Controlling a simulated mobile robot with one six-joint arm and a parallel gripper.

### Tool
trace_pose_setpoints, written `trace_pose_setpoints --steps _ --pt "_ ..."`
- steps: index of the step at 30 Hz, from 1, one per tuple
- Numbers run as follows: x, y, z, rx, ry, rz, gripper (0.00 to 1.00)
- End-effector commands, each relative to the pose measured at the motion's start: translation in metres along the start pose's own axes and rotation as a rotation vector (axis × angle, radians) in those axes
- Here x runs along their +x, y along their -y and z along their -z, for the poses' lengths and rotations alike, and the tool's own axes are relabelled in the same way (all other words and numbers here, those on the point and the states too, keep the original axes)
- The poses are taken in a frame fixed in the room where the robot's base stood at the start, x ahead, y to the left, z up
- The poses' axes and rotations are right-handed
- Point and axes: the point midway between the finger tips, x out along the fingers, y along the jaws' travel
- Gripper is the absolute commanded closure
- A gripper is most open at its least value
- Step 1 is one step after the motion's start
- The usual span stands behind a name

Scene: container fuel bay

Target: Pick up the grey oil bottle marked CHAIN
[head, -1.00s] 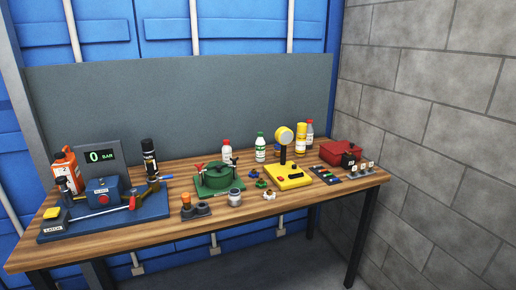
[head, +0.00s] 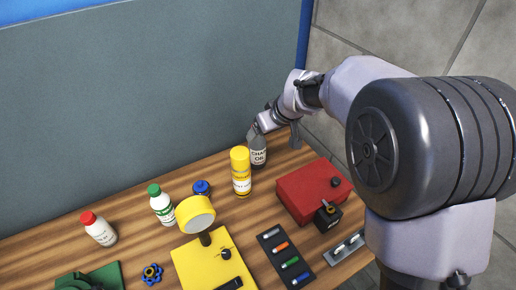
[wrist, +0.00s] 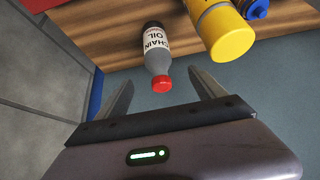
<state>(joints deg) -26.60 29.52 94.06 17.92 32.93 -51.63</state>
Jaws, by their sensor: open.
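The grey oil bottle marked CHAIN OIL (head: 258,156) stands upright at the back right of the wooden bench in the head view, and my gripper hides its top. In the wrist view the bottle (wrist: 155,45) has a white label and a red cap. My gripper (head: 260,126) is at the bottle's upper end. In the wrist view my gripper (wrist: 162,92) is open, with one finger on each side of the cap. No contact between fingers and bottle shows.
A yellow bottle (head: 240,172) stands close to the left of the grey bottle. A red box (head: 306,190) sits in front to the right. The grey back panel (head: 130,110) rises behind, and a block wall (head: 345,35) is at the right. Bare wood (head: 45,255) shows at the left.

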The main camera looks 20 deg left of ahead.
Motion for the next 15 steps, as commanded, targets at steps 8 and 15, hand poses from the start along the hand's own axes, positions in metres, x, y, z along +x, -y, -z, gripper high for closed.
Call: trace_pose_setpoints --steps 8,15 --pt "0.062 -0.001 -0.001 0.000 -0.001 -0.001 0.21" --pt "0.105 -0.004 -0.007 0.001 0.001 0.000 0.21"
